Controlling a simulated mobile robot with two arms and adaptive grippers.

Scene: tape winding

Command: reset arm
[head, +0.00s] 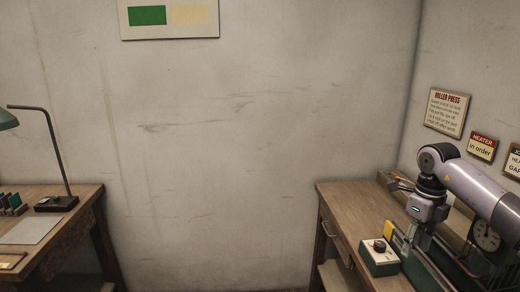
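My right arm comes in from the right, and its wrist hangs over the right workbench (342,200). My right gripper (413,240) points down below the wrist, close to the green-framed machine on that bench. Its fingers are small and dark against the machine, so I cannot tell whether they are open or shut, or whether they touch anything. My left gripper and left arm are not in view.
A control box with a dark knob (379,252) and a yellow piece (388,230) sit left of my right gripper. A round dial (486,236) is behind the arm. The left desk holds a lamp (57,203) and a grey sheet (31,229). Between the benches is free room.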

